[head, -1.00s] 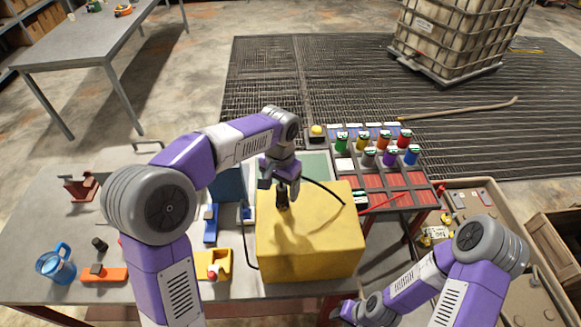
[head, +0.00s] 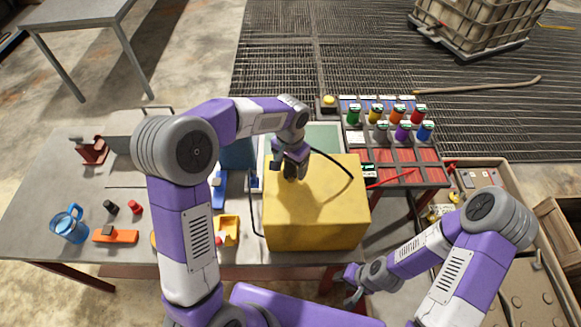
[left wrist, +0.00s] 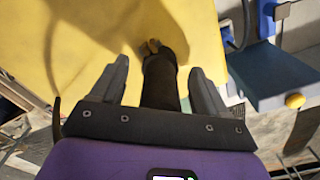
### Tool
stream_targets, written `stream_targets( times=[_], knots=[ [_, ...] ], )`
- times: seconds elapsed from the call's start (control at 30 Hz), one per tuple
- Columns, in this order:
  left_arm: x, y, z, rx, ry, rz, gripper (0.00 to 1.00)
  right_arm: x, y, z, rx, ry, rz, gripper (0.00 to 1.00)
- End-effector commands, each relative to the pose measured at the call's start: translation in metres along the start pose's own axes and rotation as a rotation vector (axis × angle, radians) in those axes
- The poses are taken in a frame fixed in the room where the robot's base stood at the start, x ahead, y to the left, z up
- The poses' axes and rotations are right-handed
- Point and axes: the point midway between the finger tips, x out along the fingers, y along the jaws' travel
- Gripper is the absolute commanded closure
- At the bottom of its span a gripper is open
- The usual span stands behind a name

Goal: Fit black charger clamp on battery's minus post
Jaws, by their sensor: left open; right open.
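The black clamp (head: 290,174) stands roughly upright at the top of the large yellow box-shaped block (head: 318,225), near its back left. My left gripper (head: 289,166) is over it. In the left wrist view the black clamp (left wrist: 160,82) lies between the two grey fingers, with a gap on each side, and its brass-coloured tip points at the yellow surface. The left gripper is open. A black cable runs over the block's top. I cannot make out a minus post; the clamp may hide it. My right gripper (head: 349,287) is open and empty, low at the block's right front.
A red cable (head: 392,178) runs right of the block. A rack of coloured canisters (head: 392,130) stands behind right. A blue jug (head: 70,226), an orange tool (head: 115,236) and a yellow item (head: 229,231) lie on the grey table (head: 120,265). A tan tray (head: 478,180) is at right.

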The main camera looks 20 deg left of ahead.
Motion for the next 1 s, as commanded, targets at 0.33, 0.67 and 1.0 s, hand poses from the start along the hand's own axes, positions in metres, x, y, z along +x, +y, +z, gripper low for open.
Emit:
stream_targets(
  times=[0.33,0.67,1.0],
  knots=[
    [0.000,0.000,0.000,0.000,0.000,0.000,0.65,0.000,0.000,0.000,0.000,0.000,0.000,0.57],
    [-0.001,0.000,-0.001,0.000,0.002,0.000,0.97,0.000,0.000,0.000,0.000,0.000,0.000,0.57],
    [-0.034,0.000,-0.002,0.001,0.007,-0.001,0.97,0.001,0.000,0.000,0.000,0.000,0.000,0.57]
  ],
)
